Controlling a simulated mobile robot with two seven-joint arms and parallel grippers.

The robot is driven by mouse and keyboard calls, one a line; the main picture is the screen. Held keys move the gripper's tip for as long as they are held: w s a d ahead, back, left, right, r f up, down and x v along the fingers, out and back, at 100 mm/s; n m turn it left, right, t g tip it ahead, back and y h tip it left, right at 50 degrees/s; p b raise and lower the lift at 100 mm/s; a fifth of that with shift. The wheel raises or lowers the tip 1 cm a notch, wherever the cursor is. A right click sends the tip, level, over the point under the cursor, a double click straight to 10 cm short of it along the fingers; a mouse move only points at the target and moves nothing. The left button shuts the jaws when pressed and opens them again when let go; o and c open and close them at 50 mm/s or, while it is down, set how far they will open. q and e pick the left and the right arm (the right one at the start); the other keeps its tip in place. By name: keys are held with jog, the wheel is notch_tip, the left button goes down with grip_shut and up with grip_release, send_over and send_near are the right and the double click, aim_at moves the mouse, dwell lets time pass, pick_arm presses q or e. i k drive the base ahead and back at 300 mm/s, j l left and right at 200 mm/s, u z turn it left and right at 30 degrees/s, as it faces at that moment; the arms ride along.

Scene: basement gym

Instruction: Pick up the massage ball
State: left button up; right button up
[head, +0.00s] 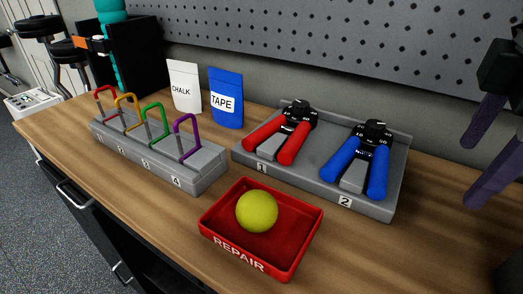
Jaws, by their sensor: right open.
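The massage ball is most likely the yellow-green ball (257,211), which rests inside a red tray (222,240) marked REPAIR at the front middle of the bench. My right gripper (487,152) is at the right edge of the head view, with its two dark purple fingers spread apart and nothing between them. It is to the right of the ball and well apart from it. Part of it is cut off by the picture edge. My left gripper is not in view.
A grey tray (325,192) behind the red tray holds red (290,140) and blue (365,170) hand grips. A grey rack (205,170) with coloured clips stands left. A CHALK pouch (185,88) and TAPE pouch (227,100) stand behind. The wooden bench (400,250) is clear at front right.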

aim_at(257, 211)
jog(key=i+j+z, duration=0.2)
jog(key=j, duration=0.35)
jog(key=j+z, duration=0.2)
jog(key=j, duration=0.35)
jog(key=i+j+z, duration=0.2)
jog(key=j, duration=0.45)
jog(key=k+l, duration=0.05)
jog(key=k, duration=0.05)
